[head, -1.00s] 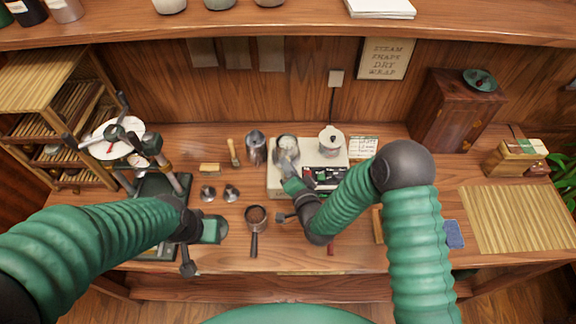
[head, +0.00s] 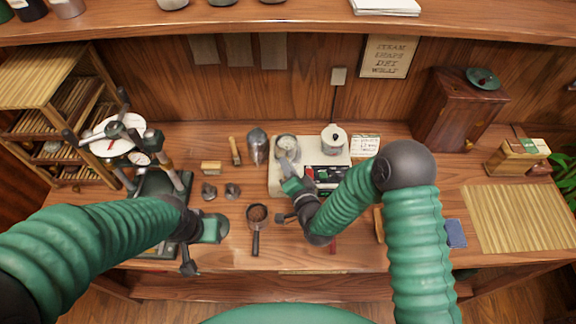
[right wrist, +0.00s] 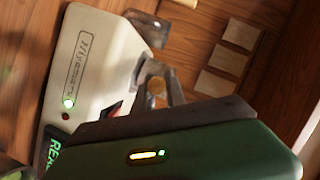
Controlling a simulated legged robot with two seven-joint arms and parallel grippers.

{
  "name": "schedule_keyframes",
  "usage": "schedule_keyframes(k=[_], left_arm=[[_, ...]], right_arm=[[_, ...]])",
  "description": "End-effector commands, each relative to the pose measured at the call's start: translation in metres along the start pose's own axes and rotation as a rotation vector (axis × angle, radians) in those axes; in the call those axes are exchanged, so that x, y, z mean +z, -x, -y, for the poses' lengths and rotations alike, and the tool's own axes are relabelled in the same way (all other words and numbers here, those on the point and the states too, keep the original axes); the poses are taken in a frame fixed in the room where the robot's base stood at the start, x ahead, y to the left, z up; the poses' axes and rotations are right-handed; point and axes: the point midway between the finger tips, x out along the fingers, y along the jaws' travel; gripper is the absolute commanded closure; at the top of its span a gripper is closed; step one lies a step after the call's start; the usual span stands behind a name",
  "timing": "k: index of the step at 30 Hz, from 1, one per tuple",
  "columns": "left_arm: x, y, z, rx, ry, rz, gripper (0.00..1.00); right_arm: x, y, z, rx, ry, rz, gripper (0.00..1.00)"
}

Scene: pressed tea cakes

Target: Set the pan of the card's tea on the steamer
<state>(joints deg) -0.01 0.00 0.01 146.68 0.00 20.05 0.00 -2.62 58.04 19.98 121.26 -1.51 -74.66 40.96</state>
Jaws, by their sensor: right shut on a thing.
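My right gripper (head: 287,165) is shut on a small metal pan (head: 287,147) at the left end of a cream appliance (head: 341,159). In the right wrist view the pan (right wrist: 157,90) shows blurred between the fingers, with something brown in it. I cannot tell whether it touches the appliance. A lidded pot (head: 333,138), perhaps the steamer, stands at the appliance's right back. A handled pan (head: 257,213) with dark contents lies in front. A written card (head: 365,146) lies right of the appliance. My left gripper (head: 212,228) is over the front left table; its fingertips are unclear.
Two small metal pieces (head: 220,191) lie nearer. A press (head: 160,185) stands at left, a wooden cabinet (head: 458,110) at back right. A slatted mat (head: 520,218) lies bare at right.

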Motion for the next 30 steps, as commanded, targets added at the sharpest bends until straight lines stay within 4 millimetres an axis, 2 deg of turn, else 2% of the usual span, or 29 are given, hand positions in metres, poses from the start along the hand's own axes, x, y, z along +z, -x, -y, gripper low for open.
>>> schedule_keyframes(k=[8,9,14,25,28,30], left_arm=[[0.001,-0.002,0.0,0.0,0.0,0.0,0.64],[0.001,-0.002,0.0,0.0,0.0,0.0,0.64],[0.001,-0.002,0.0,0.0,0.0,0.0,0.64],[0.001,-0.004,0.0,0.0,0.0,0.0,0.64],[0.002,-0.007,0.0,0.0,0.0,0.0,0.64],[0.002,-0.01,0.0,0.0,0.0,0.0,0.64]], right_arm=[[0.001,-0.001,-0.001,-0.003,0.0,-0.001,1.0],[0.001,-0.001,-0.001,-0.002,0.0,-0.001,0.8],[0.001,-0.001,-0.001,-0.002,0.0,-0.001,0.59],[0.002,0.004,-0.004,0.003,-0.001,0.002,0.59],[0.002,0.019,-0.004,0.003,0.0,0.002,0.59],[0.002,0.036,-0.005,0.003,0.0,0.002,0.59]])
